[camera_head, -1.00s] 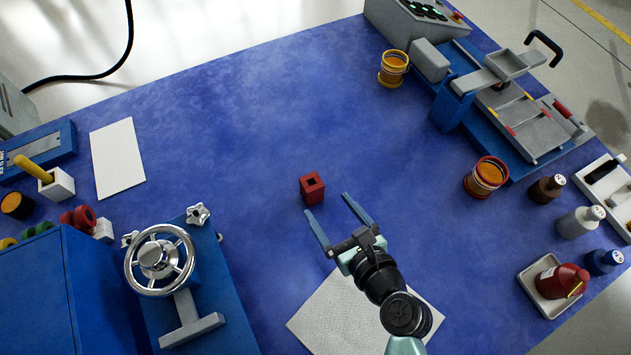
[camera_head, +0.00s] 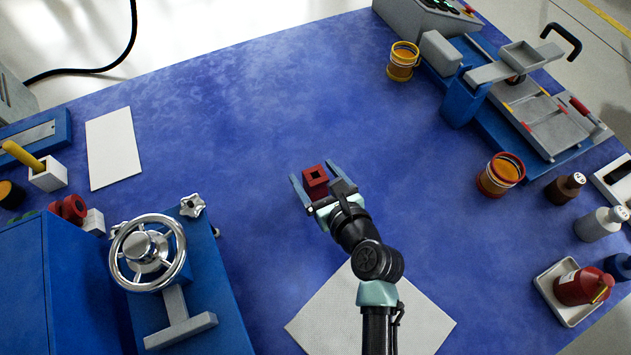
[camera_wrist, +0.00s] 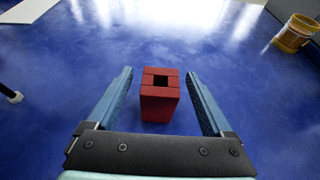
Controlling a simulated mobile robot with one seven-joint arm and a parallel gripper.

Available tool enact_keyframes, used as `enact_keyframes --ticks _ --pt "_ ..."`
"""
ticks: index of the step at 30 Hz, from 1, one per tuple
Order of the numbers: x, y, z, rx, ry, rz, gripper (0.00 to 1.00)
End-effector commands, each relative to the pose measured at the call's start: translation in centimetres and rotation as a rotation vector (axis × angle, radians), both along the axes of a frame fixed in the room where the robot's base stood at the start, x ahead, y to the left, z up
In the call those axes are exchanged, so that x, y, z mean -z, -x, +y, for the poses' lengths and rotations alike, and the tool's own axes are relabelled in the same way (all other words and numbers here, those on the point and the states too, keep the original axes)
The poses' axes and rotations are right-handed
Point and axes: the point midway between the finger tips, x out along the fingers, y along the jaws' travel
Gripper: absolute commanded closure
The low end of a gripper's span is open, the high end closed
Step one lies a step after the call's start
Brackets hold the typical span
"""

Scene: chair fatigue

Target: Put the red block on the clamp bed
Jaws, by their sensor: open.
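The red block (camera_head: 316,184), with a square hole in its top, stands upright on the blue tabletop. My gripper (camera_head: 313,171) is open, with its blue fingers on either side of the block. In the wrist view the block (camera_wrist: 160,104) stands between the fingers with a gap on each side. A blue handwheel fixture (camera_head: 150,254) with grey metal parts stands at lower left. A blue and grey machine with a flat grey bed (camera_head: 553,127) stands at upper right. I cannot tell for certain which of them has the clamp bed.
A white mat (camera_head: 370,312) lies under my arm. Orange-filled containers (camera_head: 403,62) (camera_head: 500,175) stand near the right machine, bottles (camera_head: 601,224) at the right edge. A white sheet (camera_head: 110,148) lies at left.

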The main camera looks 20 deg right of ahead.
Motion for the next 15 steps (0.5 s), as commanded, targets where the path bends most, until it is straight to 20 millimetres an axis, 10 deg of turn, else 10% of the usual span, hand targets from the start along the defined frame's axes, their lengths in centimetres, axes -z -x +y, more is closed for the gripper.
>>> enact_keyframes --ticks 15 --pt "-0.03 0.04 0.00 0.000 0.000 0.000 1.00"
